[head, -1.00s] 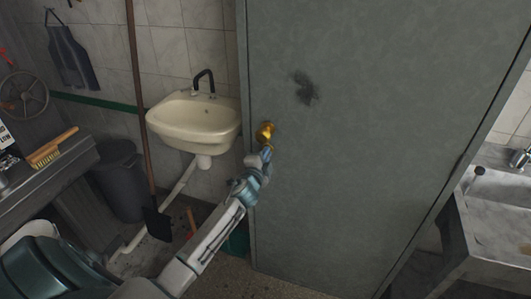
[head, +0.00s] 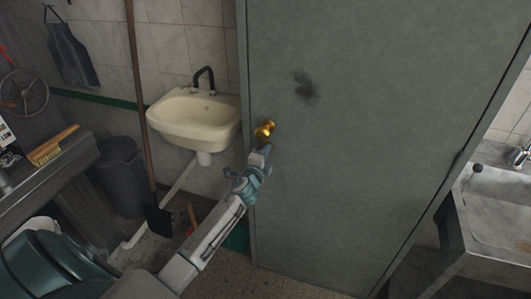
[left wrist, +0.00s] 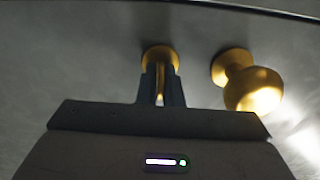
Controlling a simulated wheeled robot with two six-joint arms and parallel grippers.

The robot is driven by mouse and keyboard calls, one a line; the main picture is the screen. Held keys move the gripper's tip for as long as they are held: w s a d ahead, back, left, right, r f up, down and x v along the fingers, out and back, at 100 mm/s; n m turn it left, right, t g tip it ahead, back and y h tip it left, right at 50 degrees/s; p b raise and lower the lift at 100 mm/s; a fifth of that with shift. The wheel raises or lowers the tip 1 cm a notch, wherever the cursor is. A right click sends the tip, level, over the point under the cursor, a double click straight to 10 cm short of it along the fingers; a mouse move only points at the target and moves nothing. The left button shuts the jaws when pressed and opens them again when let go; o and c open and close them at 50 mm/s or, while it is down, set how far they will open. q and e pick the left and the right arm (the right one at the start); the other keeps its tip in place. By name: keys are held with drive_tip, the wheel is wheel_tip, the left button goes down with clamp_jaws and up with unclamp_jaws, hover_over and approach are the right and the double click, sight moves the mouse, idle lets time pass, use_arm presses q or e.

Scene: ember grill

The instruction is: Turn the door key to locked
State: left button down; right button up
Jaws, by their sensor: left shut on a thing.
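The grey door (head: 350,150) fills the middle of the head view and looks closed. A brass knob (head: 265,131) sits near its left edge; it also shows in the left wrist view (left wrist: 250,86). Beside the knob is a round brass key plate (left wrist: 160,54). The brass key (left wrist: 160,80) stands out from it, thin and edge-on between the fingers. My left gripper (left wrist: 161,97) is shut on the key; in the head view its tip (head: 266,150) is just below the knob and hides the key. My right gripper is not in view.
A cream washbasin (head: 195,120) hangs on the tiled wall left of the door, with a long-handled shovel (head: 157,220) and a dark bin (head: 122,178) nearby. A workbench with a brush (head: 52,147) is at left.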

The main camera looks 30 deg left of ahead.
use_arm(q)
drive_tip(key=c, duration=1.6)
unclamp_jaws()
drive_tip(key=b+v, duration=0.2)
drive_tip(key=v, duration=0.8)
drive_tip(key=shift+s, duration=0.4)
